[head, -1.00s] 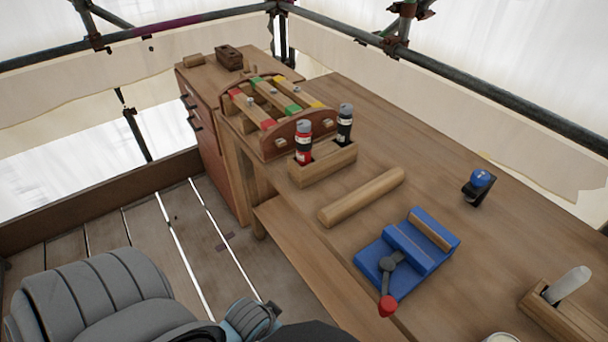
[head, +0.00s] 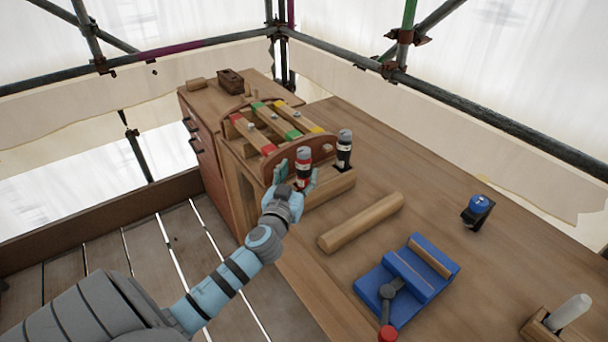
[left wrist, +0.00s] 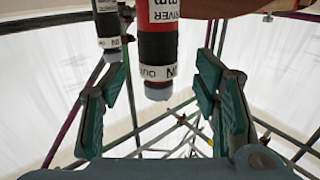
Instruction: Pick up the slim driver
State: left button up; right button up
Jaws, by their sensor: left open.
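Two stubby cylindrical drivers stand upright in a wooden block holder (head: 331,192) on the bench. The left one, a red driver (head: 303,167), has a grey cap and a white label band. The right one, a black driver (head: 344,150), also has a grey cap. I cannot tell from the labels which is the slim one. My left gripper (head: 298,177) is open at the red driver, one finger on either side. In the left wrist view the red driver (left wrist: 158,42) lies between the open fingers, with gaps on both sides. The black driver (left wrist: 108,28) is beyond the left finger.
Behind the holder is a rack (head: 270,130) with coloured bars. To the right are a wooden roller (head: 361,222), a blue vise (head: 407,280), a small blue-topped item (head: 478,208) and a wooden holder with a white-handled tool (head: 569,311). The bench's far right is mostly clear.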

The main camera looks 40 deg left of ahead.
aim_at(302, 169)
pick_arm(q)
jog(key=x, duration=0.5)
jog(key=shift+d+f, duration=0.15)
jog(key=shift+f, duration=0.05)
jog(key=shift+s, duration=0.1)
grip_shut()
